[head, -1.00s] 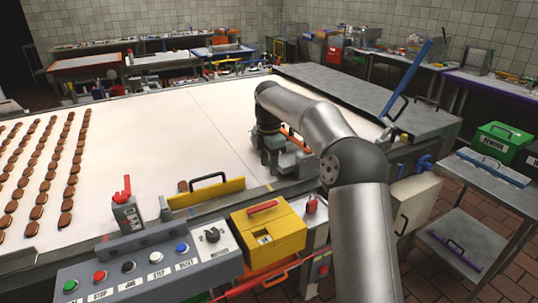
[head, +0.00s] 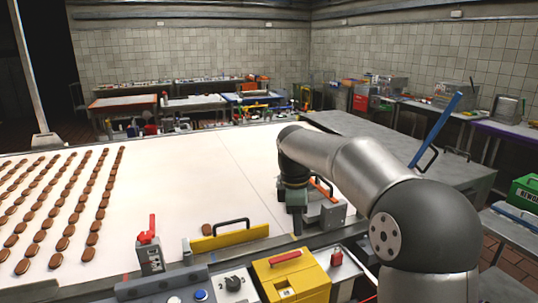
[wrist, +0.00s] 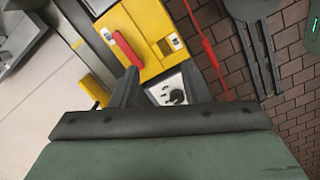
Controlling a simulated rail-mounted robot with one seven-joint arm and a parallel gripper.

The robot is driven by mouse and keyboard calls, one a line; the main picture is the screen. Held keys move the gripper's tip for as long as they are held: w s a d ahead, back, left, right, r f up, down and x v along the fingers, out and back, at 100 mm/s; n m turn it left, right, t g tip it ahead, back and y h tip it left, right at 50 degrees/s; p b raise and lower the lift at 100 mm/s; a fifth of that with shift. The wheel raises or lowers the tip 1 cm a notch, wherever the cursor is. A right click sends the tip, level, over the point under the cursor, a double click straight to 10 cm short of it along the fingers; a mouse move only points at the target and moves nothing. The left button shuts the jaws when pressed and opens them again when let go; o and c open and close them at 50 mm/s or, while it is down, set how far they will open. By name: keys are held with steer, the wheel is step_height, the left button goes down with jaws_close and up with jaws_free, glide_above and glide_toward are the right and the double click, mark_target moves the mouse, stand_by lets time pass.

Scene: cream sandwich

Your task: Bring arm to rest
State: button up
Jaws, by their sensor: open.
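My arm reaches in from the right of the head view and bends down over the right part of the white belt's front edge. My gripper (head: 297,228) hangs at its end, pointing down beside a grey metal fixture (head: 325,214). In the wrist view my gripper (wrist: 160,74) shows two dark fingers spread apart with nothing between them. A yellow box with a red handle (wrist: 150,32) and a grey panel with a black knob (wrist: 172,92) lie beyond the fingers.
The white belt (head: 190,180) carries rows of brown cookies (head: 75,205) at the left; its middle is clear. A yellow guard (head: 229,238), a lone cookie (head: 207,230) and a red-topped device (head: 149,255) are along the near edge. A blue bar (head: 435,130) rises at right.

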steer(key=s+d+f+m, duration=0.2)
steer(key=s+m, duration=0.3)
steer(key=s, duration=0.5)
steer(key=s+d+f+m, duration=0.2)
steer(key=s+f+m, duration=0.3)
steer(key=s, duration=0.5)
steer(key=s+d+f+m+y, duration=0.1)
steer(key=s+d+f+m, duration=0.1)
steer(key=s+m, duration=0.4)
steer(key=s+f, duration=0.1)
steer(key=s, duration=0.4)
steer(key=shift+d+f+m, duration=0.15)
steer(key=shift+d+m, duration=0.05)
steer(key=shift+m, duration=0.1)
steer(key=shift+s, duration=0.15)
